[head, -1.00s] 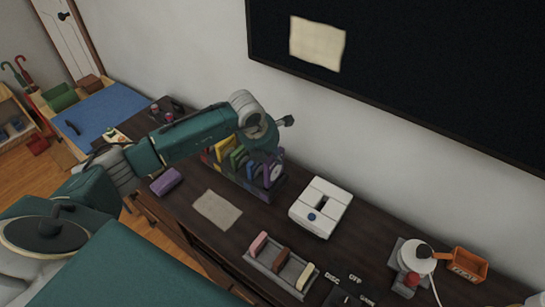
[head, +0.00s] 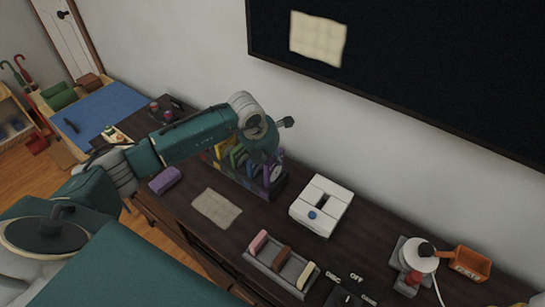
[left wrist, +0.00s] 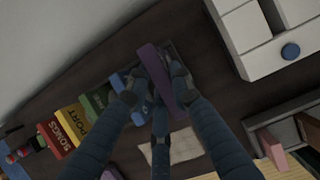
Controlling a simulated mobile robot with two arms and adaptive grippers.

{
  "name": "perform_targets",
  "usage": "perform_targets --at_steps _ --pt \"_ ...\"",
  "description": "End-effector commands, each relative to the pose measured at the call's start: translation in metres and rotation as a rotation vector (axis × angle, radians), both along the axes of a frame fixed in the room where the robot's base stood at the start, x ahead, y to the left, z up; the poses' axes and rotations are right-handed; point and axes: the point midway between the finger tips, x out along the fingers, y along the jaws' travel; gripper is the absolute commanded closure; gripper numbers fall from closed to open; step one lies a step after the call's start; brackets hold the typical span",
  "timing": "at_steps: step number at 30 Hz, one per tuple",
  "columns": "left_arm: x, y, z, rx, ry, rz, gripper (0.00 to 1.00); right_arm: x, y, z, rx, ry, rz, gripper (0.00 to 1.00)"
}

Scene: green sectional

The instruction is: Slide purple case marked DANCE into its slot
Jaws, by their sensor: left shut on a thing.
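The purple case (left wrist: 154,70) is between the fingers of my left gripper (left wrist: 155,84) in the left wrist view. It stands on edge at the end of the case row, beside the blue case (left wrist: 121,80). Its label is not readable, and the fingers hide its lower part. I cannot tell how deep it sits in its slot. In the head view, the rack (head: 236,180) stands on the dark desk, and my left gripper (head: 270,162) is right over its right end. My right gripper is out of view.
Yellow, green and red cases (left wrist: 56,138) fill the rack's other end. A white block-like device (head: 320,206) stands to the right, with a beige cloth (head: 217,208) in front. A purple block (head: 165,180) lies left. A grey tray (head: 281,268) with three bars is nearer.

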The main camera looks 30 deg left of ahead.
Motion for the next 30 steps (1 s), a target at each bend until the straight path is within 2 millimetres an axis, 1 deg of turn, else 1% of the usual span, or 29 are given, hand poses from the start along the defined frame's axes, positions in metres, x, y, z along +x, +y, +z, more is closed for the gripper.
perform_targets --at_steps 30 --pt "0.0 0.0 -0.027 0.0 0.0 0.0 1.0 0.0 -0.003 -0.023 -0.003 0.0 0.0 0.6"
